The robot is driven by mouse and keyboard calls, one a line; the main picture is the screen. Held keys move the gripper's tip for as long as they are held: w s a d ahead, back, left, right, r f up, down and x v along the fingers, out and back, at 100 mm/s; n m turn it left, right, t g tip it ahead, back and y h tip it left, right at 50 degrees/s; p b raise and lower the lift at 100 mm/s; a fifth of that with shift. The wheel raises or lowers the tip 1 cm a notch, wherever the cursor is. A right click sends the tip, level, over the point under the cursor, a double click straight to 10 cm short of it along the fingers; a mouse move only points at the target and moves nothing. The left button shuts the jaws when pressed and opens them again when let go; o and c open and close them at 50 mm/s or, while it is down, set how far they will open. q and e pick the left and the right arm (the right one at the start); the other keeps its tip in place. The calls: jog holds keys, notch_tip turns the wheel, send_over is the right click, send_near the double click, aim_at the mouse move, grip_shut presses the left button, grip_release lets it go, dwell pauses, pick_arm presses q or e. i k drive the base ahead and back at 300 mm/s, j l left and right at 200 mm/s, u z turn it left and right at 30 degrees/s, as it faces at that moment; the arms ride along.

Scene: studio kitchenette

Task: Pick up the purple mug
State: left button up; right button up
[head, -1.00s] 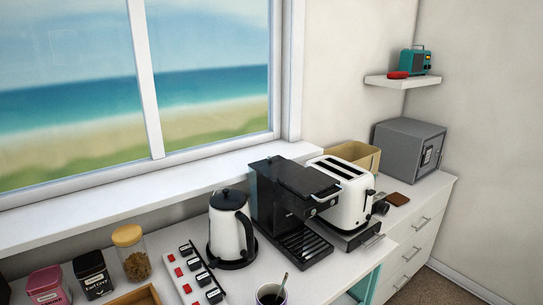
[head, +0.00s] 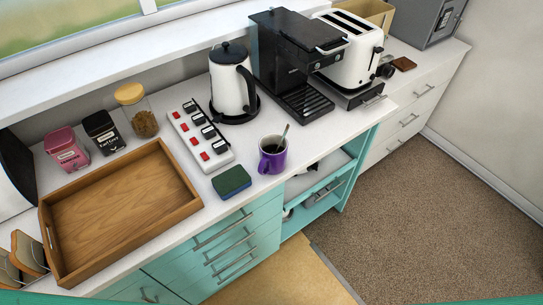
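The purple mug (head: 272,159) stands upright on the white counter near its front edge, in the middle of the head view. It holds a dark drink, and a spoon (head: 284,134) leans in it with its handle sticking up. The mug's handle points to the lower left. Neither of my grippers shows in the view.
A green sponge (head: 231,181) lies left of the mug. A power strip (head: 201,137) with plugs, a kettle (head: 231,85) and a black coffee machine (head: 297,65) stand behind it. An empty wooden tray (head: 187,209) lies at left. Carpeted floor (head: 430,210) is clear at right.

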aim_at(269, 164)
jog(key=z, duration=0.4)
jog(key=k+j+z, duration=0.1)
jog(key=z, duration=0.3)
jog(key=k+j+z, duration=0.15)
jog(key=z, duration=0.3)
jog(key=k+j+z, duration=0.2)
jog(key=z, duration=0.2)
jog(key=k+j, duration=0.1)
jog(key=k, duration=0.25)
